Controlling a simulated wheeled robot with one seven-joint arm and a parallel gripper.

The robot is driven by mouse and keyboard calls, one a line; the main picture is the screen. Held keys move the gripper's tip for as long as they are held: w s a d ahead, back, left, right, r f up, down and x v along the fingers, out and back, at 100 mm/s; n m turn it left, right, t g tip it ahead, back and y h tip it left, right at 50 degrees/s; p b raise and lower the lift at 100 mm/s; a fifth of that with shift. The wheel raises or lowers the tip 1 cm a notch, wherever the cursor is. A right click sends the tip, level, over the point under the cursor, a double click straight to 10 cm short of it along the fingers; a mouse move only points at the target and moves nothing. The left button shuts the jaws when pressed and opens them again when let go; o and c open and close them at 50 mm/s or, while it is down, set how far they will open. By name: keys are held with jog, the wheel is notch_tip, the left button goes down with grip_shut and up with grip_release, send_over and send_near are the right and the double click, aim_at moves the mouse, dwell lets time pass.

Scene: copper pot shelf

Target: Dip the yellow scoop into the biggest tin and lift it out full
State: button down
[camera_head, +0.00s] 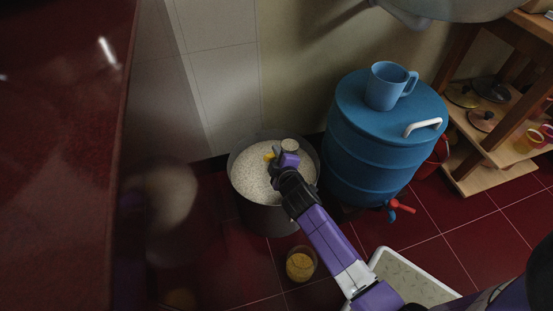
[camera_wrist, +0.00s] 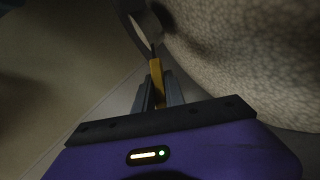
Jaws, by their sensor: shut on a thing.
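The biggest tin (camera_head: 235,185) is a wide grey pot on the floor, nearly full of pale speckled grain. The grain also fills the right of the wrist view (camera_wrist: 250,60). My gripper (camera_head: 277,156) is over the tin, its fingers shut on the yellow handle of the scoop (camera_head: 269,156). In the wrist view the handle (camera_wrist: 156,72) stands between the fingertips (camera_wrist: 158,92), and the scoop's bowl is partly seen at the top. In the head view a small round bowl with pale contents (camera_head: 289,146) shows beside the gripper, near the tin's back rim. Its exact height above the grain is unclear.
A blue barrel (camera_head: 360,150) with a blue mug (camera_head: 385,86) on its lid stands right of the tin. A smaller tin with yellow contents (camera_head: 300,264) is on the floor in front. A wooden shelf (camera_head: 490,150) is at right, a dark red surface (camera_head: 60,150) at left.

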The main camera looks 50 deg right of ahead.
jog(key=shift+a+r+n+h+b, duration=0.25)
jog(key=shift+r+n+h+b, duration=0.15)
jog(key=shift+r+b, duration=0.3)
jog(key=shift+a+r+p, duration=0.2)
jog(key=shift+r+p, duration=0.25)
jog(key=shift+r, duration=0.5)
jog(key=shift+a+r+p, duration=0.2)
jog(key=shift+r+p, duration=0.25)
jog(key=shift+r, duration=0.5)
